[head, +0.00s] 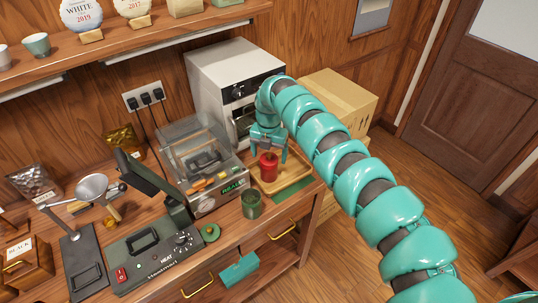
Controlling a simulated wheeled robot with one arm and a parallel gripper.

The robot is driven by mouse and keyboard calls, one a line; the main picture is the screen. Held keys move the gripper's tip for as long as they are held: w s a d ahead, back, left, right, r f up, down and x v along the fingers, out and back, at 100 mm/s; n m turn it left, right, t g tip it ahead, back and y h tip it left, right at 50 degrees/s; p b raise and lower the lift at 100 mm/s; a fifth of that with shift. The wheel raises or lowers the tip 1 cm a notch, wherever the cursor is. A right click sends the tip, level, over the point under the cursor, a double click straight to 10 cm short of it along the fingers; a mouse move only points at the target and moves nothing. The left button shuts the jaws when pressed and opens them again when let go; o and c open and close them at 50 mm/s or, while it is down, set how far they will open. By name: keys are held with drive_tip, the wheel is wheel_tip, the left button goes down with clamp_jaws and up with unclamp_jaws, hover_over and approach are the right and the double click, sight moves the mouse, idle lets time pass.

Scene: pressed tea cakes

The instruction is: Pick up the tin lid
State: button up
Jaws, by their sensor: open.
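My gripper (269,153) is open and points down over a small wooden tray (296,186). Its two fingers are on either side of the top of a red canister (268,167); whether they touch it I cannot tell. The canister stands upright in the tray and has a narrower top. A green tin (251,205) stands upright on the counter in front of the tray. A round green disc with a lighter centre (210,233) lies left of it and looks like a lid. I cannot tell for certain which piece is the tin lid.
A clear-covered machine (197,150) stands left of the tray, and a white oven-like appliance (222,72) stands behind. A heat sealer (150,255) is at the front left. A cardboard box (338,100) is at the right. A teal drawer-front object (239,270) hangs below the counter edge.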

drive_tip(key=shift+f, duration=0.2)
drive_tip(key=c, duration=1.1)
drive_tip(key=shift+r, duration=0.15)
